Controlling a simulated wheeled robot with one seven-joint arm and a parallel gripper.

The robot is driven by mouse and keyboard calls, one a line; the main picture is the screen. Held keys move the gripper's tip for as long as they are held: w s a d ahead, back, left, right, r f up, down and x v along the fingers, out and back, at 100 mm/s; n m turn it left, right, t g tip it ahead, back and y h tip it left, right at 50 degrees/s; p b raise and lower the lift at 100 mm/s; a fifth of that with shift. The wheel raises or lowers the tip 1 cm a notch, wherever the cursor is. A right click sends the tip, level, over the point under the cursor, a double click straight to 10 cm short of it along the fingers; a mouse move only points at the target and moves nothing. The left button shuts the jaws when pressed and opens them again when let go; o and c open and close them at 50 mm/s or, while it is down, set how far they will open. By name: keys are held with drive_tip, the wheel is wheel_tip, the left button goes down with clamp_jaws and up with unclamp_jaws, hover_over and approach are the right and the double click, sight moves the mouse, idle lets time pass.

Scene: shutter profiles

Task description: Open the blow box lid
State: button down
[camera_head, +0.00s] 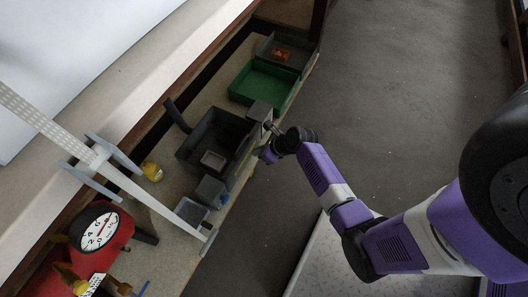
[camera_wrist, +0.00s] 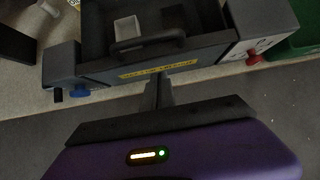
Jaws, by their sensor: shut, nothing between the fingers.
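The blow box (camera_head: 232,123) is a dark grey box on the bench, and its inside is visible from above. A small pale square tray (camera_head: 213,159) is inside; it also shows in the wrist view (camera_wrist: 127,29). The wrist view shows the box front (camera_wrist: 105,68) with a yellow label (camera_wrist: 158,70) and a dark bar handle (camera_wrist: 148,41) above it. A dark upright flap (camera_head: 177,116) stands at the box's back left; I cannot tell if it is the lid. My gripper (camera_wrist: 157,88) is shut and empty, just in front of the label, below the handle. In the head view, my gripper (camera_head: 267,153) is at the box's right side.
Grey blocks flank the box front: one with a blue knob (camera_wrist: 79,90), one with a red knob (camera_wrist: 254,58). A green tray (camera_head: 262,82) and a grey bin (camera_head: 290,52) lie beyond. A red tank with a gauge (camera_head: 99,231) stands at lower left. The floor is clear at right.

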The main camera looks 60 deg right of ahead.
sight(243, 147)
drive_tip(key=w+b, duration=0.1)
drive_tip(key=w, duration=0.1)
drive_tip(key=shift+w+f, duration=0.1)
drive_tip(key=shift+w, duration=0.3)
drive_tip(key=shift+w+r, duration=0.4)
drive_tip(key=shift+r, duration=0.35)
drive_tip(key=shift+r, duration=0.1)
